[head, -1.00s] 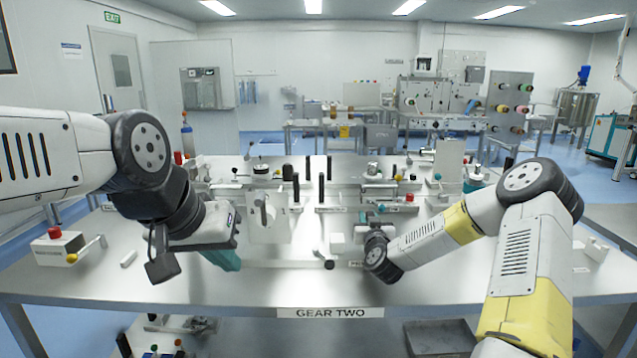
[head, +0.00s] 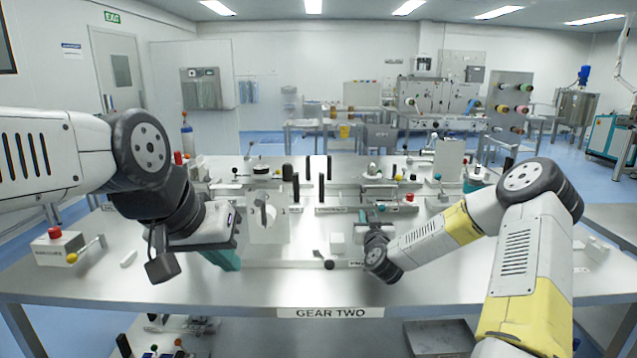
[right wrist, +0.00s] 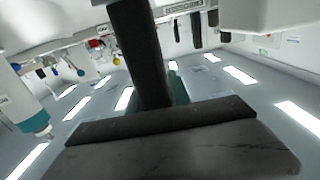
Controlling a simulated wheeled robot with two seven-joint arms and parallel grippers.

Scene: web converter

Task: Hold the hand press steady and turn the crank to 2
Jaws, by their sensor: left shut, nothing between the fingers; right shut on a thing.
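A white upright plate (head: 282,226) with a grey handle (head: 263,212) stands on the bench left of centre. A short crank-like lever with a black knob (head: 329,265) lies low at the front, by a small white block (head: 337,243). A label beginning with P (head: 355,264) is partly hidden by my right wrist; I take this front spot as the hand press. My left gripper (head: 228,260), with teal fingers, is shut and empty beside the white plate. My right gripper (head: 379,212) is shut on a part there; its fingertips and grip are mostly hidden. The right wrist view shows a dark bar (right wrist: 140,55) close up.
A box with a red button and yellow-knobbed lever (head: 72,257) sits at the left of the bench. Several black posts and fixtures stand along the back. The front strip near the GEAR TWO sign (head: 330,313) is clear. A lower shelf holds more parts.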

